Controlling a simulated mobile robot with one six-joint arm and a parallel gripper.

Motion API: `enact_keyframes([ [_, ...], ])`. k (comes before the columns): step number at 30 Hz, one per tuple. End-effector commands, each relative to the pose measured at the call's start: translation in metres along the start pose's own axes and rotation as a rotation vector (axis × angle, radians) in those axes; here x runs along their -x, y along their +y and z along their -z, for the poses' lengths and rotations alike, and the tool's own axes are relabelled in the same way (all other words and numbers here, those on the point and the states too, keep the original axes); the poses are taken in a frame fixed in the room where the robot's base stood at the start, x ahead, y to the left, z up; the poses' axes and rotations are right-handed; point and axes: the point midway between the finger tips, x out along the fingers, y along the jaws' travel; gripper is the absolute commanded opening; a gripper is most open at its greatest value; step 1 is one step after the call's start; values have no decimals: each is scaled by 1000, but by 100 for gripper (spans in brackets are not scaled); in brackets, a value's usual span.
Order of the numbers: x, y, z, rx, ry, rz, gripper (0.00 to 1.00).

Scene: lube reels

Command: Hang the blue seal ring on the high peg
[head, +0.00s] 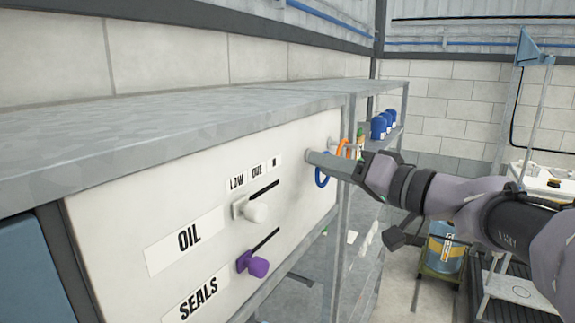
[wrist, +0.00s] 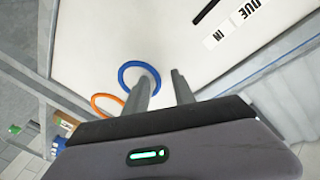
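The blue seal ring (head: 319,179) shows in the head view at the right end of the white panel, just below my gripper's fingers. In the wrist view the ring (wrist: 123,73) lies by the left finger, which crosses in front of its lower right edge. My gripper (head: 320,161) is at the panel's right end. In the wrist view my gripper (wrist: 165,75) has its fingers apart, with bare panel showing between them. I cannot tell whether the ring is around the left finger or behind it. What bears the ring is hidden, and I cannot make out the high peg.
An orange ring (head: 343,147) is just beyond the blue one. The white panel (head: 130,200) carries a white knob (head: 256,212) by OIL and a purple knob (head: 258,267) by SEALS. A grey top (head: 180,120) overhangs it. Blue containers (head: 379,127) stand on shelving behind.

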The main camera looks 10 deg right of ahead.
Motion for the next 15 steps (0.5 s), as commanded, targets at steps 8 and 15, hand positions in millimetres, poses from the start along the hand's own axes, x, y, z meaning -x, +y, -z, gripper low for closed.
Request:
enact_keyframes([
  [8, 2, 0, 0, 1, 2, 0, 32],
  [15, 42, 3, -2, 3, 5, -4, 32],
])
